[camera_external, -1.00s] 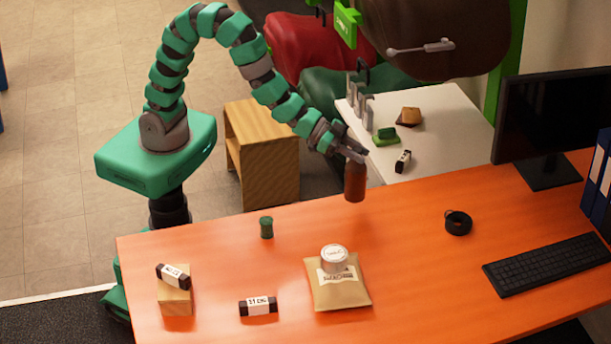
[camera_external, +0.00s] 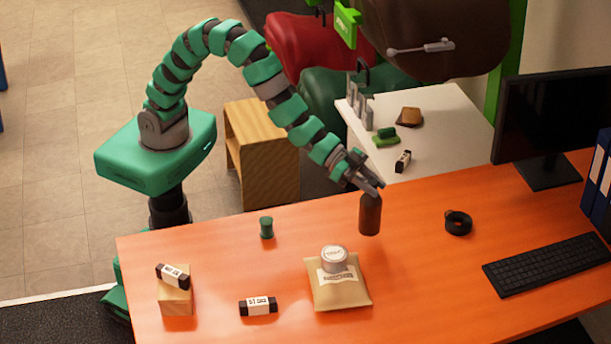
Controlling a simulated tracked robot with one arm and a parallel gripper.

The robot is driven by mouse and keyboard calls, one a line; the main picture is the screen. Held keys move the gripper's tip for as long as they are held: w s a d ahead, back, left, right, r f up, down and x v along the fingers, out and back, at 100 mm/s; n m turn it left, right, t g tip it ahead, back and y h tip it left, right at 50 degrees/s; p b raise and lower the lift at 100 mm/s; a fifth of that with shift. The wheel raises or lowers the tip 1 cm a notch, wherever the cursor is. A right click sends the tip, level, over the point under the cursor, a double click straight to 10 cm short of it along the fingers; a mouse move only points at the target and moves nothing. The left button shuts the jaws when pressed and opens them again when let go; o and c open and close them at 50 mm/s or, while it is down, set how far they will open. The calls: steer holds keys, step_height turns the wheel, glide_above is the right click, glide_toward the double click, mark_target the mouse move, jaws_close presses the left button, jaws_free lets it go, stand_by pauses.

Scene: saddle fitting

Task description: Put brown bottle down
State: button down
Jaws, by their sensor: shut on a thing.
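The brown bottle (camera_external: 370,215) is upright over the orange table (camera_external: 420,310), at the middle of its far part. My gripper (camera_external: 371,188) is shut on the top of the bottle, reaching down from the upper left. The fingers hide the bottle's neck. I cannot tell whether the bottle's base touches the table or hangs just above it.
A tan pouch (camera_external: 338,292) with a tin (camera_external: 334,259) on it lies nearer the front. A small green container (camera_external: 266,227) stands to the left. A black tape roll (camera_external: 458,222) and a keyboard (camera_external: 549,264) are to the right. The table around the bottle is clear.

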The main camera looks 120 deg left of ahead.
steer(key=x, duration=1)
steer(key=shift+s+f, duration=0.2)
steer(key=shift+f, duration=0.25)
steer(key=c, duration=1.1)
jaws_free()
steer(key=shift+c, duration=0.2)
steer(key=v, duration=1)
steer(key=shift+s+r, duration=0.2)
steer(key=shift+r, duration=0.1)
steer(key=shift+s+a+r, duration=0.1)
steer(key=shift+s+r, duration=0.1)
steer(key=shift+s, duration=0.5)
